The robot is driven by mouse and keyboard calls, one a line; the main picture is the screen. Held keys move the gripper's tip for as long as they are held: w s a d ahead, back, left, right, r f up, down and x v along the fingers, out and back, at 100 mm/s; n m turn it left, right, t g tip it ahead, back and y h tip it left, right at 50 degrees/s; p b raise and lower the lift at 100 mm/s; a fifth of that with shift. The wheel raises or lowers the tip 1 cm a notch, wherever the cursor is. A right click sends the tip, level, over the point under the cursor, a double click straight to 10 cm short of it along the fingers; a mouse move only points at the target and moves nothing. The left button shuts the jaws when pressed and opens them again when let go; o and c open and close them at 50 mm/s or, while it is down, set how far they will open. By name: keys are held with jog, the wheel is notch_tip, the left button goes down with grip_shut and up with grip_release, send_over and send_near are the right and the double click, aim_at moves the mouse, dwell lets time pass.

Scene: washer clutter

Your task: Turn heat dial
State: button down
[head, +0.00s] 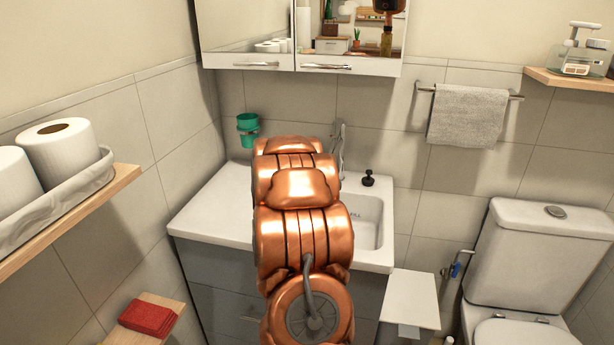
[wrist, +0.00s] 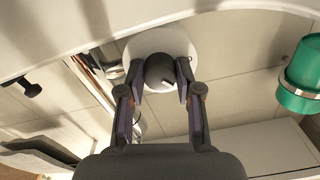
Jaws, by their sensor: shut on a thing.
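The heat dial (wrist: 158,67), a dark grey round knob with a small white mark, shows in the wrist view in front of a white round disc (wrist: 178,41). My gripper (wrist: 157,80) has one finger on each side of the knob and is shut on it. Its fingers cover parts of the knob's sides. In the head view my copper-coloured arm reaches over the washbasin and hides both the gripper and the dial.
A green cup (head: 247,128) is on the wall left of my arm; it also shows in the wrist view (wrist: 303,80). A tap (head: 338,148) and a small black object (head: 368,178) stand by the washbasin (head: 205,210). A towel (head: 467,115), mirror cabinet (head: 290,60) and toilet (head: 535,255) are around.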

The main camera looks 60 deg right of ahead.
jog(key=shift+m+b, duration=0.45)
jog(key=shift+m, duration=0.15)
jog(key=shift+r, duration=0.15)
jog(key=c, duration=0.8)
grip_release()
jog(key=shift+o, duration=0.2)
jog(key=v, duration=0.7)
jog(key=shift+a, duration=0.2)
jog(key=shift+s, duration=0.1)
